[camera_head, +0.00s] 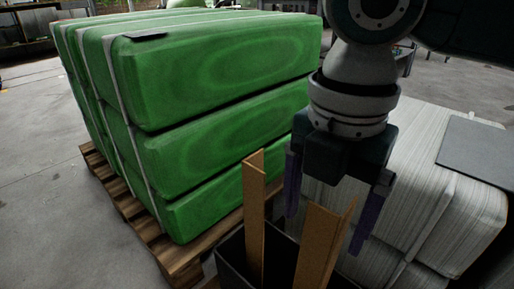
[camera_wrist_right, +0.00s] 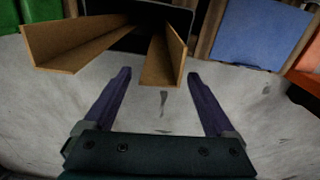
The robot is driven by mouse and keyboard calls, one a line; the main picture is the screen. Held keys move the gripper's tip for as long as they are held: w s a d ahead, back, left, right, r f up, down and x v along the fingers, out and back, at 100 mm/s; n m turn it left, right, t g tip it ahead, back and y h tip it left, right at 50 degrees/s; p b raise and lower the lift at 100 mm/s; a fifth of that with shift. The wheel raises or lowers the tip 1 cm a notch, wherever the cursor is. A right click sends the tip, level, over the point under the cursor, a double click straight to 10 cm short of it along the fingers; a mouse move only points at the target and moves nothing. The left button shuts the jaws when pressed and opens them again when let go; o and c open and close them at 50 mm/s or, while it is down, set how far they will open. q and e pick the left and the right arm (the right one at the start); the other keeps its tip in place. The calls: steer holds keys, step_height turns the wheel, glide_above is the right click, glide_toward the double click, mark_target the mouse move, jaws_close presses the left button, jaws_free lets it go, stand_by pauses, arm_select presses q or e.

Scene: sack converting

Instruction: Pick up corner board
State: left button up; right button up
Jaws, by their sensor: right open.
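Two brown L-shaped corner boards stand upright in a dark bin (camera_head: 232,262) in the head view. The left corner board (camera_head: 254,215) is the taller-looking one, and the right corner board (camera_head: 318,245) is below my right gripper. In the right wrist view the boards show as a left one (camera_wrist_right: 75,45) and a right one (camera_wrist_right: 166,58). My right gripper (camera_head: 328,220) is open, its purple fingers spread and apart, with nothing held. In the wrist view the right board's end lies ahead of the gap between the fingertips (camera_wrist_right: 158,75). My left gripper is not in view.
Green wrapped sacks (camera_head: 220,70) are stacked on a wooden pallet (camera_head: 130,205) at the left. White bales (camera_head: 430,195) with a grey sheet (camera_head: 475,150) on top stand at the right, close to my right gripper. Grey floor (camera_head: 40,180) is clear at the far left.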

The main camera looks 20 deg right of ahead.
mark_target(318, 244)
steer(key=f+b, duration=0.1)
steer(key=f, duration=0.1)
steer(key=f+b, duration=0.3)
steer(key=f, duration=0.1)
steer(key=shift+w+d, duration=0.1)
steer(key=shift+d, duration=0.15)
jaws_close()
stand_by(0.4)
